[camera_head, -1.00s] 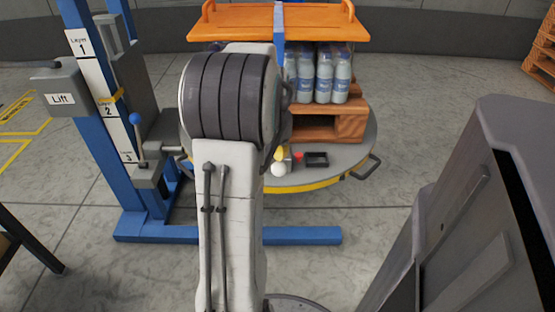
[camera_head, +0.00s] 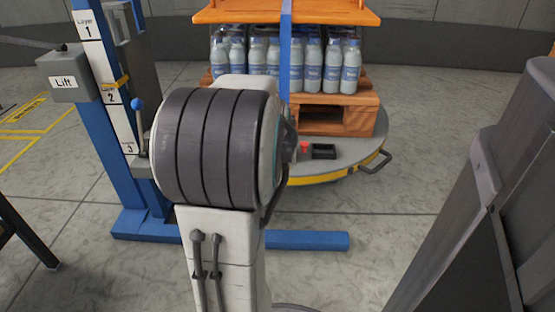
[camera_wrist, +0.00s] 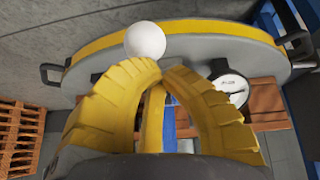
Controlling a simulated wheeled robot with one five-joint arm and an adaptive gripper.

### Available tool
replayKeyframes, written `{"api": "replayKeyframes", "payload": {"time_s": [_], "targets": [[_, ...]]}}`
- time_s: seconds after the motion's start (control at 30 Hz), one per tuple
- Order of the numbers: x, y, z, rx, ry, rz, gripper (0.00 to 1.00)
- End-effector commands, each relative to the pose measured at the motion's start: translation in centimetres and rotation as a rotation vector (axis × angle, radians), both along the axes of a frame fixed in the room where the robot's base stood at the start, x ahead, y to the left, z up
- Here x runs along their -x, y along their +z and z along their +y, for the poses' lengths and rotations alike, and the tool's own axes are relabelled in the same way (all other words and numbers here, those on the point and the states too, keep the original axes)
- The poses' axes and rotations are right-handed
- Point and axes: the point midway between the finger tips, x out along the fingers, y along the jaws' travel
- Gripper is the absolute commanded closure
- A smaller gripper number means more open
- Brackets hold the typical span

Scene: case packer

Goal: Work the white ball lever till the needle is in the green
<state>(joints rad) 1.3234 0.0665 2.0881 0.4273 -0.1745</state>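The white ball (camera_wrist: 146,41) of the lever shows in the wrist view in front of the grey turntable with its yellow rim. My gripper (camera_wrist: 160,72) has yellow ribbed fingers whose tips meet just below the ball in that picture. The fingers look shut with nothing held, and I cannot tell whether they touch the ball. In the head view my arm hides the ball and gripper.
The turntable (camera_head: 345,165) bears a wooden pallet (camera_head: 350,118) with several bottles (camera_head: 312,65) under an orange tray (camera_head: 330,13). A red button (camera_head: 305,147) and black tray (camera_head: 324,151) sit near its edge. The blue lift post, with a blue ball lever (camera_head: 138,104), stands left.

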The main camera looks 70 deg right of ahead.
Motion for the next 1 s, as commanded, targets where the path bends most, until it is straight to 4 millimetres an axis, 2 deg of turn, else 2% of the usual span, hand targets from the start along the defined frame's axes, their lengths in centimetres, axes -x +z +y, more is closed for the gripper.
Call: {"api": "replayKeyframes", "payload": {"time_s": [0.03, 0.17, 0.73, 0.87, 1.0], "targets": [[0.1, -0.6, 0.3, -0.011, -0.001, 0.002, 1.00], [0.1, -0.9, 0.3, -0.012, -0.001, 0.003, 1.00], [0.1, -1.1, 0.4, -0.013, -0.001, 0.003, 1.00], [0.1, -0.8, 0.3, -0.012, 0.000, 0.003, 1.00], [-0.1, 0.4, 0.0, -0.010, 0.002, 0.003, 1.00]]}}
